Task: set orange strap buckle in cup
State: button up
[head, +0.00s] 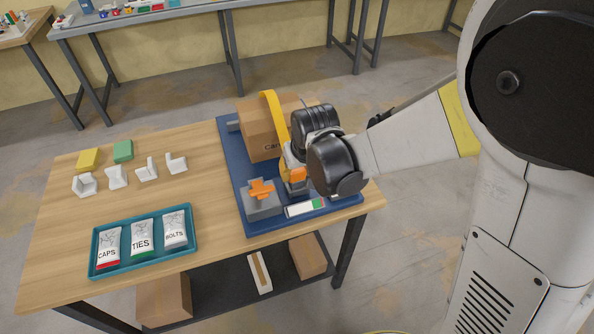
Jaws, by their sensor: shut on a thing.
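A yellow strap (272,105) arches over a cardboard box (259,132) and runs down toward my gripper. My gripper (295,185) points down at the front of the box. It is shut on a small orange piece (298,175), which looks like the strap's buckle. The fingers and the wrist hide part of it. A grey block (263,210) with an orange cross-shaped piece (261,188) on top stands just left of my gripper. I cannot tell whether this block is the cup, or whether the buckle touches anything below.
A blue mat (240,186) lies under the box and block. A white label with a green patch (305,209) lies at its front. A teal tray (187,250) of labelled packets, white brackets (116,176) and yellow and green blocks occupy the left. Bare wood lies between.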

jog(key=shift+f+b, duration=0.3)
jog(key=shift+f, duration=0.15)
jog(key=o, duration=1.3)
jog(key=v, duration=1.2)
jog(key=shift+s+d+r, duration=0.1)
